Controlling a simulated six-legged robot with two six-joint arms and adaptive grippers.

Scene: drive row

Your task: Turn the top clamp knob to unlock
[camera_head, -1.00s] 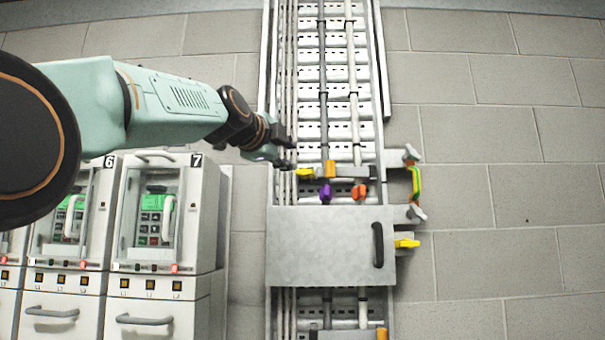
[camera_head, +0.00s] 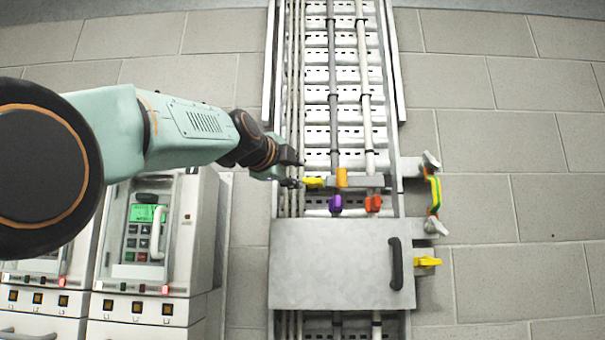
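A yellow knob (camera_head: 313,182) sits at the left end of the top clamp bar (camera_head: 362,181), which crosses the cable tray and carries an orange block (camera_head: 342,178). My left gripper (camera_head: 297,172) comes in from the left, with its fingertips close beside the yellow knob. Its fingers look spread apart, one above the other. Whether a finger touches the knob cannot be told. A second yellow knob (camera_head: 428,261) sticks out at the right of the grey cover plate. My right gripper is not in view.
A grey cover plate (camera_head: 330,265) with a black handle (camera_head: 395,264) lies below the clamp. Purple (camera_head: 336,204) and orange-red (camera_head: 373,204) connectors sit between them. A green-yellow strap (camera_head: 434,196) is at the right. White cabinets (camera_head: 190,235) stand lower left.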

